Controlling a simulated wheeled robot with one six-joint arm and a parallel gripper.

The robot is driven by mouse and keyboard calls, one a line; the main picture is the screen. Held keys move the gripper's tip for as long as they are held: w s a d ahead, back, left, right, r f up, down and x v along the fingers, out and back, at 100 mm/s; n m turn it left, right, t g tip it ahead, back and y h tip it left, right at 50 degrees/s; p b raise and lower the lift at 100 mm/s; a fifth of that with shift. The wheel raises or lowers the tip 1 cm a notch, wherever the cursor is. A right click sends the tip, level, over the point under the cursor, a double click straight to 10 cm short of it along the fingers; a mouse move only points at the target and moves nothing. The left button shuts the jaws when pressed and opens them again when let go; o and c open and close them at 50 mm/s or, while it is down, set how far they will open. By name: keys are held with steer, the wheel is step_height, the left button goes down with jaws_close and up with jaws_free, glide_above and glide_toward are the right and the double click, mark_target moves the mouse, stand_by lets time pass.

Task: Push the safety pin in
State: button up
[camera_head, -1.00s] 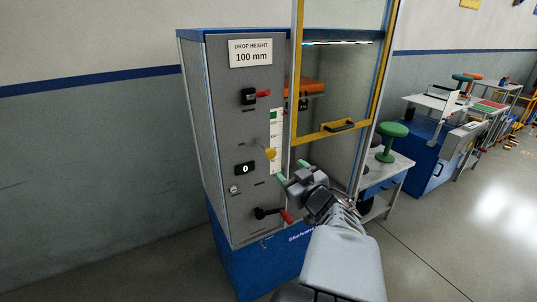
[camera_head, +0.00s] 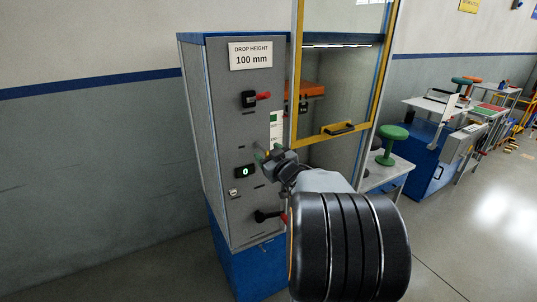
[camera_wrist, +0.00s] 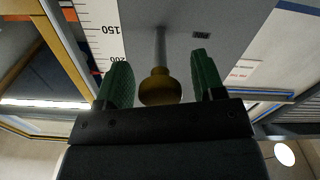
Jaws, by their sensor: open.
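The safety pin (camera_wrist: 160,87) has a round yellow knob on a grey shaft that stands out from the machine's grey front panel in the wrist view. My gripper (camera_wrist: 159,88) is open, with one green fingertip on each side of the knob and a visible gap to each. In the head view my gripper (camera_head: 267,152) is at the panel and largely hides the pin.
A yellow-framed guard door (camera_head: 330,133) is raised on the right.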

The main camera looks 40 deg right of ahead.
steer(key=shift+w, duration=0.25)
steer(key=shift+c, duration=0.2)
jaws_close()
stand_by(0.3)
